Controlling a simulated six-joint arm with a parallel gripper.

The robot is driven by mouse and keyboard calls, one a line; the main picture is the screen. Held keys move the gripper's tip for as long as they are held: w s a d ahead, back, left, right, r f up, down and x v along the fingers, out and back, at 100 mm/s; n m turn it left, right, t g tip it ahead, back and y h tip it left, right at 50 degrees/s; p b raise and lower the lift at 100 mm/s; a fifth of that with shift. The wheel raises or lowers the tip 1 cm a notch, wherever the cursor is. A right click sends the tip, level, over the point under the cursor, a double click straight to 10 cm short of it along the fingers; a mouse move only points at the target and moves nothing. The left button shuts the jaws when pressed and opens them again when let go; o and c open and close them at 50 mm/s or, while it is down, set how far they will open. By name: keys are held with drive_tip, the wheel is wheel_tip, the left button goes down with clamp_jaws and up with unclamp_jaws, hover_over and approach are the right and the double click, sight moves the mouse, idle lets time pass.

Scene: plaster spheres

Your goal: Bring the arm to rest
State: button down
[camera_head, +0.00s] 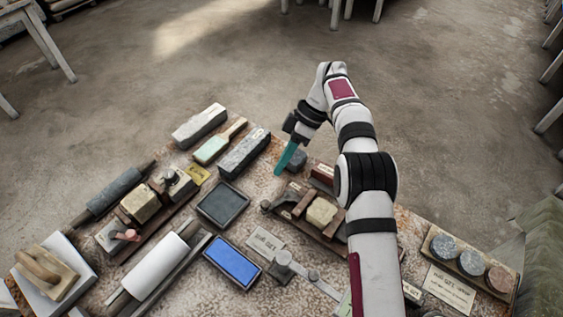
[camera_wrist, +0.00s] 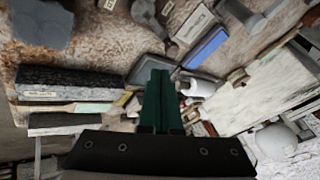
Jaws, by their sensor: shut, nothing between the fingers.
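My gripper (camera_head: 286,157) has teal fingers and hangs over the far part of the cluttered worktable (camera_head: 262,191), pointing down and slightly left. The wrist view shows the two teal fingers (camera_wrist: 158,90) together, with nothing between them. My white arm with black bands rises from the bottom right of the head view and bends over at the top. The fingers look to be above the table surface. The exact gap under them cannot be told.
Near the gripper are a dark long block (camera_head: 244,153), a dark tray (camera_head: 223,205) and a wooden holder with a pale block (camera_head: 321,213). A blue pad (camera_head: 232,262) and a white roll (camera_head: 155,265) lie nearer. Three round discs sit in a tray (camera_head: 432,240) at right. Open floor lies beyond.

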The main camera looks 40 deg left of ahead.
idle(0.3)
drive_tip(key=w+d+r+m+t, duration=0.2)
drive_tip(key=d+r+m, duration=0.5)
drive_tip(key=d+r, duration=0.25)
drive_tip(key=s+d+r+m+t, duration=0.1)
drive_tip(key=s+d+r+m, duration=0.2)
drive_tip(key=d+m, duration=0.3)
drive_tip(key=s+d+r+m+t, duration=0.1)
drive_tip(key=s+d+r+m, duration=0.2)
drive_tip(key=d, duration=0.4)
drive_tip(key=s+d+f+m+t, duration=0.1)
drive_tip(key=s+d+f+m, duration=0.1)
drive_tip(key=s+d+m, duration=0.3)
drive_tip(key=s+d+f+m+t, duration=0.1)
drive_tip(key=s+d+f+m, duration=0.2)
drive_tip(key=s+d+m, duration=0.3)
drive_tip(key=s+m, duration=0.2)
drive_tip(key=s, duration=0.3)
drive_tip(key=shift+s+d, duration=0.15)
drive_tip(key=shift+d, duration=0.1)
